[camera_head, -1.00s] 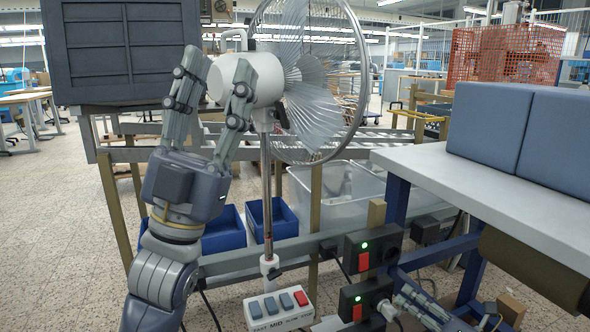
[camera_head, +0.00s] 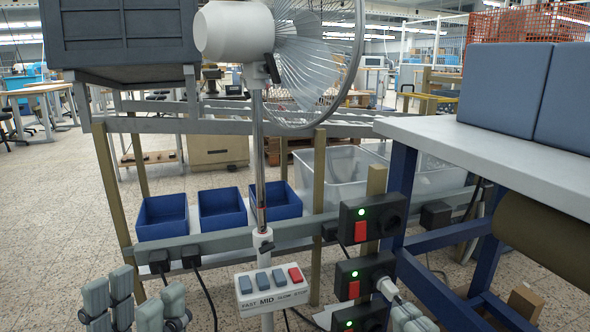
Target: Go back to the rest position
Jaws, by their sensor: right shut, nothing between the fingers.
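My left gripper (camera_head: 136,300) is low at the left, fingers pointing up and spread with an empty gap; its palm is below the picture. My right gripper (camera_head: 408,318) shows only in part at the bottom right, shut and empty, just below a plug in a socket box. The standing fan (camera_head: 235,32) has a white motor housing and a wire guard. Its button panel (camera_head: 272,287) has three grey-blue buttons and one red one. Neither gripper touches the fan.
Black socket boxes (camera_head: 372,218) with red switches and green lights are on the rail and below it. Blue bins (camera_head: 162,215) and clear tubs (camera_head: 338,178) stand behind. A grey-topped table (camera_head: 470,150) carries blue boxes at the right.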

